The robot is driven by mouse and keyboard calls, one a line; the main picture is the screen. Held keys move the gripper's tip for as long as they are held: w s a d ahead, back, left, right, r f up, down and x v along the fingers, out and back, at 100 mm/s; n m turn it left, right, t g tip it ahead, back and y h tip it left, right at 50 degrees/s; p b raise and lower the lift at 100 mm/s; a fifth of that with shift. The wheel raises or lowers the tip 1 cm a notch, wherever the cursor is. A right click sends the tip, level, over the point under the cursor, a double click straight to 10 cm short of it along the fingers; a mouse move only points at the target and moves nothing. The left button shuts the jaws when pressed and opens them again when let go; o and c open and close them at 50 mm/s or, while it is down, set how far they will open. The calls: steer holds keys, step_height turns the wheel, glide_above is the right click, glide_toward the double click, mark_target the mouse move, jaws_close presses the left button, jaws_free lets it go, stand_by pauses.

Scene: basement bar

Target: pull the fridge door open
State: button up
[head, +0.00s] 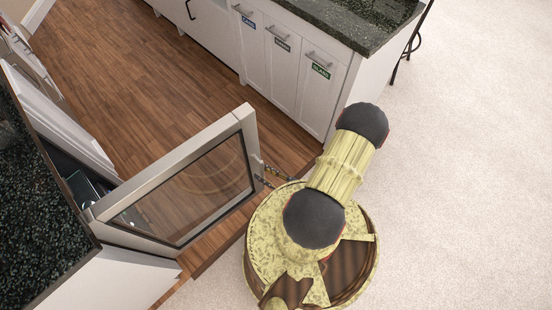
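The fridge door (175,221) is a glass pane in a pale metal frame, low at the left of the head view. It stands swung out from the counter front, over the wood floor. The fridge interior (84,188) shows as a dark gap behind the door. My gripper (266,175) is at the door's free edge, by the handle (257,165). Only small dark parts of the gripper show beside my arm. Whether its fingers are closed on the handle cannot be seen.
A dark stone counter (40,215) lies at the left, above the fridge. White cabinets (290,75) with labelled doors stand at the top, under another dark counter (350,25). Wood floor (150,90) lies between them. Open carpet (460,190) fills the right.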

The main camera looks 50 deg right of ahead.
steer(key=s+d, duration=0.2)
steer(key=s, duration=0.9)
steer(key=shift+s, duration=0.2)
stand_by(0.7)
